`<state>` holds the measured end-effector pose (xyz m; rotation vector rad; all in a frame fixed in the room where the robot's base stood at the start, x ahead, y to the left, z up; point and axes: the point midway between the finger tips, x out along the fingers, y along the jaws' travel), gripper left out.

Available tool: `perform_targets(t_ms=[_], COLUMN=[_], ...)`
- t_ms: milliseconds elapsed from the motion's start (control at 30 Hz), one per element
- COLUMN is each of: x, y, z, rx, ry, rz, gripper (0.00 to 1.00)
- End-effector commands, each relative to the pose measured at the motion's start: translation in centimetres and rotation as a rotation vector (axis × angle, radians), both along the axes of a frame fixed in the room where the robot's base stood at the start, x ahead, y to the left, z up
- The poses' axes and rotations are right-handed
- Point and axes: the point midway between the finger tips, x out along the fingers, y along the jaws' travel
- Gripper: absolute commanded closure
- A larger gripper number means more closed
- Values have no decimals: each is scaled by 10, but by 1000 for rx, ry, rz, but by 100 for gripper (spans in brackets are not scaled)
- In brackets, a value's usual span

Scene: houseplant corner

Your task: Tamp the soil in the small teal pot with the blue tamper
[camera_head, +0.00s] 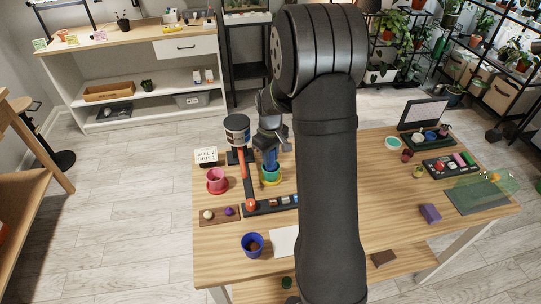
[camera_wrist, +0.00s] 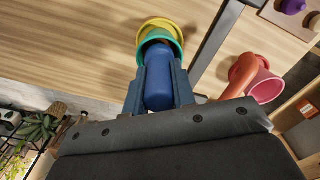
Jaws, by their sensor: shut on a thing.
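My gripper (camera_head: 271,149) is shut on the blue tamper (camera_wrist: 158,88), with a finger on each side of it in the wrist view. The small teal pot (camera_head: 271,176) stands upright on a yellow saucer (camera_wrist: 160,23) on the wooden table. The teal pot's rim (camera_wrist: 178,46) shows just past the tamper in the wrist view. The tamper's far end overlaps the pot's mouth in both views. The tamper hides most of the soil, so I cannot tell whether it touches it.
A red-orange post (camera_head: 246,178) stands close left of the teal pot, beside a pink pot (camera_head: 216,178). A dark rack (camera_head: 262,208) with small items lies in front. A blue pot (camera_head: 252,244) and white sheet (camera_head: 285,242) are nearer. My arm hides the table's middle.

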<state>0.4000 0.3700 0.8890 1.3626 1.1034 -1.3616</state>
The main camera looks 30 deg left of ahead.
Motion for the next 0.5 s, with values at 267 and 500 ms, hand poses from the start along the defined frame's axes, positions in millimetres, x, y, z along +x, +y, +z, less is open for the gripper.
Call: perform_targets(t_ms=[267, 500], x=[0, 0], y=[0, 0], z=[-1, -4], rx=[0, 0], ry=[0, 0], rz=[0, 0], gripper=[99, 99])
